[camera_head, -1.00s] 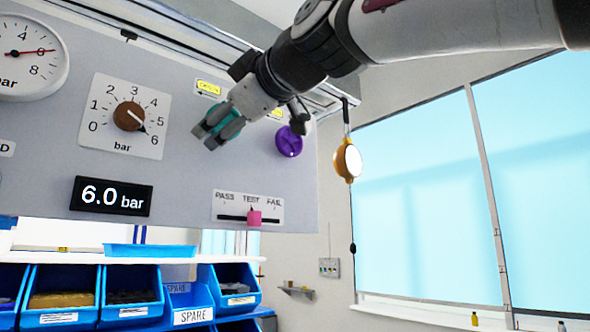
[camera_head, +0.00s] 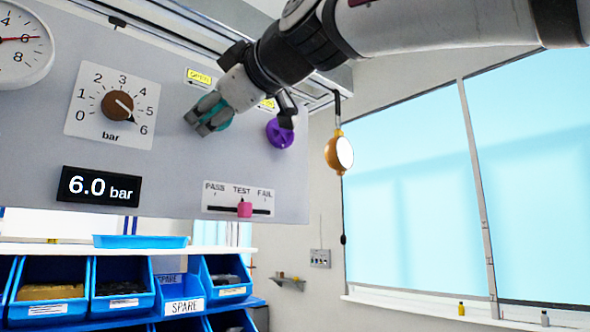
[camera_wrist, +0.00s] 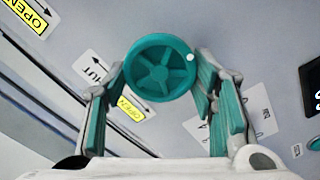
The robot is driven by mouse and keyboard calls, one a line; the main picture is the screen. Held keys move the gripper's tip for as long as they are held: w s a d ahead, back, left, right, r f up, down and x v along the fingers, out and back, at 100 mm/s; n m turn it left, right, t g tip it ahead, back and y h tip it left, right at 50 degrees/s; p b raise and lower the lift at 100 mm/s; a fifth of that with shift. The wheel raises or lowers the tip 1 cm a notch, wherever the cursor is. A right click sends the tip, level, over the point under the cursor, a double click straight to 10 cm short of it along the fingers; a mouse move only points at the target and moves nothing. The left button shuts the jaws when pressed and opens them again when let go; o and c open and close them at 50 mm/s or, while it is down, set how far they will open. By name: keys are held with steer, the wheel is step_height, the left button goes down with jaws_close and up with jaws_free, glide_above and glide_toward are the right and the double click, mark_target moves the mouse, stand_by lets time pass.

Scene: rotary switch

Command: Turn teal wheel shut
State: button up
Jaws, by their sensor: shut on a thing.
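The teal wheel (camera_wrist: 160,68) is a round spoked handle with a white dot at its right rim in the wrist view. It sits between the two fingers of my gripper (camera_wrist: 157,72), which are shut on it from both sides. In the head view, my gripper (camera_head: 207,115) is at the panel and covers most of the teal wheel (camera_head: 224,124). A white card with an arrow and letters reading "HUT" (camera_wrist: 93,68) and a yellow "OPEN" label (camera_wrist: 131,108) lie beside the wheel.
The grey panel carries a purple wheel (camera_head: 279,134) close right of my gripper, a brown knob (camera_head: 117,105) pointing at 6, a "6.0 bar" display (camera_head: 100,187) and a pink slider (camera_head: 244,209). An orange lamp (camera_head: 339,151) hangs at right. Blue bins (camera_head: 123,288) stand below.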

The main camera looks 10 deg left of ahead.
steer(key=m, duration=0.3)
steer(key=shift+m, duration=0.4)
steer(key=m, duration=0.4)
steer(key=shift+w+d+r+m+p, duration=0.1)
steer(key=shift+m+p, duration=0.2)
steer(key=m+p, duration=0.1)
steer(key=m, duration=0.3)
steer(key=shift+m, duration=0.3)
steer(key=m+p, duration=0.1)
steer(key=m, duration=0.3)
steer(key=shift+w+d, duration=0.1)
steer(key=m+p, duration=0.2)
steer(key=m, duration=0.3)
steer(key=m+p, duration=0.1)
steer(key=m, duration=0.3)
steer(key=m+p, duration=0.2)
steer(key=m, duration=0.2)
steer(key=f+m+p, duration=0.1)
steer(key=m+p, duration=0.1)
steer(key=m, duration=0.3)
steer(key=shift+w, duration=0.1)
steer(key=shift+m+p, duration=0.3)
steer(key=shift+p, duration=0.05)
